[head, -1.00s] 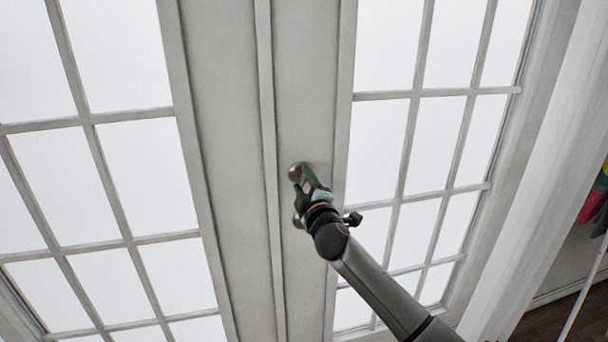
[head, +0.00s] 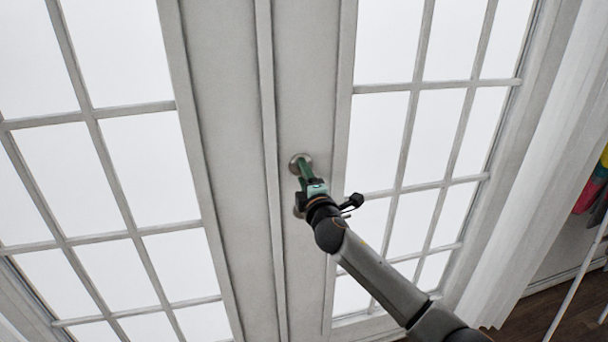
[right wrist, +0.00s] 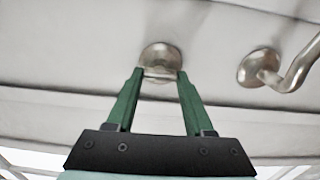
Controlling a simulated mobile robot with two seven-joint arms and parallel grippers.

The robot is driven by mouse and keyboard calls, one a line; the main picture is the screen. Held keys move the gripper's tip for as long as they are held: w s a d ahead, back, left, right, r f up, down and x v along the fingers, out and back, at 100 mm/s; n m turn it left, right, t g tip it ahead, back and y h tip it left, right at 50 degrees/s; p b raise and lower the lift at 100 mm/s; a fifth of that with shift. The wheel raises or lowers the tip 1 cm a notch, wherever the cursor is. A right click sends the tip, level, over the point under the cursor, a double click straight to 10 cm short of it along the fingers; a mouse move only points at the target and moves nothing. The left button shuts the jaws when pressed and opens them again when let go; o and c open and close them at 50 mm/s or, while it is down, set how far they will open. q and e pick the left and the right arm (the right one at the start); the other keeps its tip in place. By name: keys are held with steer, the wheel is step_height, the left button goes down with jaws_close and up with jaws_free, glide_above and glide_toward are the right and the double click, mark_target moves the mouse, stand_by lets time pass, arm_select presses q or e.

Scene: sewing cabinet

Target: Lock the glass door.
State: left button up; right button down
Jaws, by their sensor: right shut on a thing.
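The white glass door (head: 307,90) with many panes fills the head view, and its two leaves meet at a vertical strip. A round metal lock (head: 296,158) sits on the right leaf's stile; it also shows in the right wrist view (right wrist: 161,52). My right gripper (head: 302,171) has its green fingertips on either side of the lock's thumb-turn (right wrist: 160,74), shut on it. The fingers hide part of the lock in the head view. My left gripper is not in view.
A metal lever handle (right wrist: 258,68) sits close beside the lock, and my gripper mostly hides it in the head view. A white curtain (head: 545,150) hangs at the right. Colourful items (head: 590,190) and a thin white pole (head: 573,300) stand beyond it.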

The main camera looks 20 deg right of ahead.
steer(key=shift+c, duration=1.4)
jaws_free()
steer(key=s, duration=1.2)
steer(key=shift+s+a, duration=0.2)
steer(key=shift+s, duration=0.05)
steer(key=shift+f, duration=0.1)
steer(key=s+a+f+m+g+y, duration=0.1)
steer(key=s+a+f+m+g, duration=0.3)
steer(key=s+f, duration=0.7)
steer(key=s+d+f+m+g+y, duration=0.1)
steer(key=s+f+m+g+y, duration=0.15)
steer(key=s+f+m, duration=0.85)
steer(key=s+f+g, duration=0.2)
steer(key=s+f, duration=0.5)
steer(key=f, duration=0.3)
steer(key=shift+s+f+m, duration=0.25)
steer(key=shift+s+m, duration=0.1)
steer(key=shift+m, duration=0.05)
